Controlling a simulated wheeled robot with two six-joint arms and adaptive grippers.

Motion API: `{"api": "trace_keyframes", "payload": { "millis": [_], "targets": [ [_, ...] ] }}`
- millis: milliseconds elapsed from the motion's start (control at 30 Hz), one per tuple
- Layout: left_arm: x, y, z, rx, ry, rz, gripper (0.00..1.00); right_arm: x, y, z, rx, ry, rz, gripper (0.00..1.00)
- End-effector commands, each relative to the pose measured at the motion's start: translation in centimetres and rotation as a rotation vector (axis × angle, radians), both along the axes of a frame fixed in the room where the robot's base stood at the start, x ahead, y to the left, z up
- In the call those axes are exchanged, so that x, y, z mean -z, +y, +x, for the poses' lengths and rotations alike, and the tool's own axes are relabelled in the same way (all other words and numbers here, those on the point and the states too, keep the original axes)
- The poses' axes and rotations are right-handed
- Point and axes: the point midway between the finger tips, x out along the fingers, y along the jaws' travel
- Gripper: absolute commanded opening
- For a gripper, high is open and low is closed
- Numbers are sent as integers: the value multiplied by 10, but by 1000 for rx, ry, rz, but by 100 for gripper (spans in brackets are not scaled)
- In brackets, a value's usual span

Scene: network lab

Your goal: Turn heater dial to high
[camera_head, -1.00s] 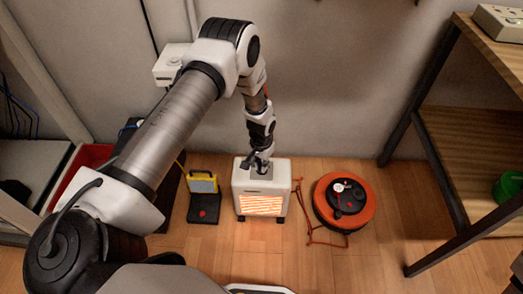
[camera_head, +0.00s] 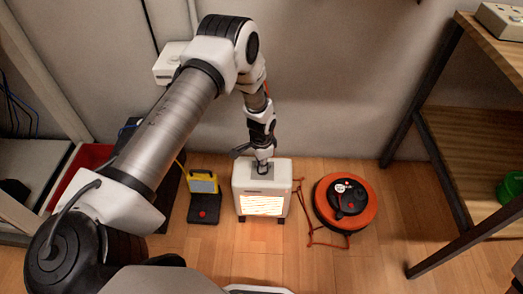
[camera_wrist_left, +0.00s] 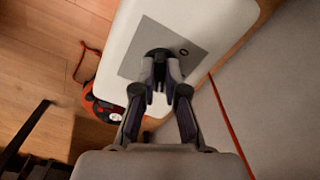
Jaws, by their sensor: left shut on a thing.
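The heater (camera_head: 262,190) is a small white box standing on the floor by the wall, with a glowing orange-white grille on its front. In the left wrist view the heater's top (camera_wrist_left: 215,22) bears a grey panel (camera_wrist_left: 142,42) with a dark round dial (camera_wrist_left: 157,54) and a small ring mark beside it. My left gripper (camera_head: 263,170) comes down from above onto the heater's top. In the left wrist view its fingers (camera_wrist_left: 160,75) are closed on the dial and hide part of it. The dial's setting cannot be read. My right gripper is not in view.
An orange and black cable reel (camera_head: 345,202) stands right of the heater, with an orange cord (camera_head: 312,228) on the floor between them. A yellow work light (camera_head: 203,187) stands to the left. A wooden shelf with a dark frame (camera_head: 470,150) is at right.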

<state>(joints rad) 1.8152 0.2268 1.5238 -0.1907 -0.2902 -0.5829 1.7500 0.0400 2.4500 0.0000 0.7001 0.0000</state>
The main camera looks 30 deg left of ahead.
Motion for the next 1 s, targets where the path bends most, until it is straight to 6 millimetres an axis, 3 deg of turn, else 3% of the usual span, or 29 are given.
{"api": "trace_keyframes", "payload": {
  "millis": [300, 400, 767, 867, 1000],
  "targets": [
    [1, 0, -1, 4, 2, 0, 0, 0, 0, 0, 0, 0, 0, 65],
    [1, 0, -1, 4, 2, 0, 36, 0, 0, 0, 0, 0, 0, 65],
    [-5, 0, 0, 2, -1, -1, 36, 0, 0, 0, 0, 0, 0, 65],
    [-20, 0, 1, 3, -3, -1, 36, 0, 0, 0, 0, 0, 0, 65],
    [-54, 0, 1, 2, -4, -1, 36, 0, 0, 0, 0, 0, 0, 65]
  ]
}}
